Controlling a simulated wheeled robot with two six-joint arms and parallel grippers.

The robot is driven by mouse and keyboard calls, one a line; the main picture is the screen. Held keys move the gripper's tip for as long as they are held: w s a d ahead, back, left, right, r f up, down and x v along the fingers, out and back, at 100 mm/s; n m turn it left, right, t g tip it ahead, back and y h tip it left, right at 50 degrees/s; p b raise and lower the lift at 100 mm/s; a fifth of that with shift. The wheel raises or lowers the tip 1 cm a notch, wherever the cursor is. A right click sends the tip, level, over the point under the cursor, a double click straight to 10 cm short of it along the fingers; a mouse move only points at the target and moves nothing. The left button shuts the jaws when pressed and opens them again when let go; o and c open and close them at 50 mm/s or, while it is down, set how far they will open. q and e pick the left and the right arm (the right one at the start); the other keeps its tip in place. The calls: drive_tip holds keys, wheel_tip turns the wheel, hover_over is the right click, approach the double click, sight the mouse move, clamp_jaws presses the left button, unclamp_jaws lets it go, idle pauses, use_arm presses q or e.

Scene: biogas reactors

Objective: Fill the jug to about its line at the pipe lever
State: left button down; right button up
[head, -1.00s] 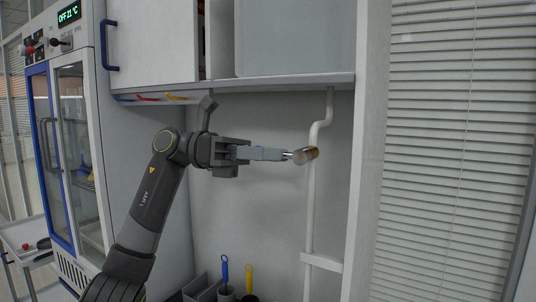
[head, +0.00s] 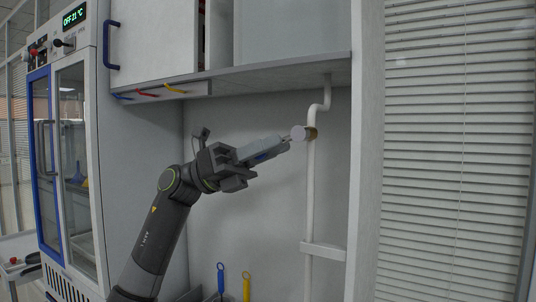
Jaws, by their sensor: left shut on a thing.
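A white pipe (head: 310,190) runs down the wall at the right of the recess. The lever is mostly hidden by the fingers. The jug is not in view. My right gripper is not in view.
A cupboard (head: 290,72) hangs above the recess, with blue, red and yellow hooks on a strip (head: 160,93) below it. A blue-handled tool (head: 220,278) and a yellow-handled tool (head: 246,286) stand below. A glass-doored cabinet (head: 70,160) is at the left.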

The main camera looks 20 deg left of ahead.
use_arm(q)
drive_tip(key=c, duration=1.2)
unclamp_jaws()
drive_tip(key=shift+a+f, duration=0.1)
drive_tip(key=shift+a+f, duration=0.2)
drive_tip(key=shift+a, duration=0.1)
drive_tip(key=b+v, duration=0.5)
drive_tip(key=v, duration=1.1)
drive_tip(key=shift+a, duration=0.25)
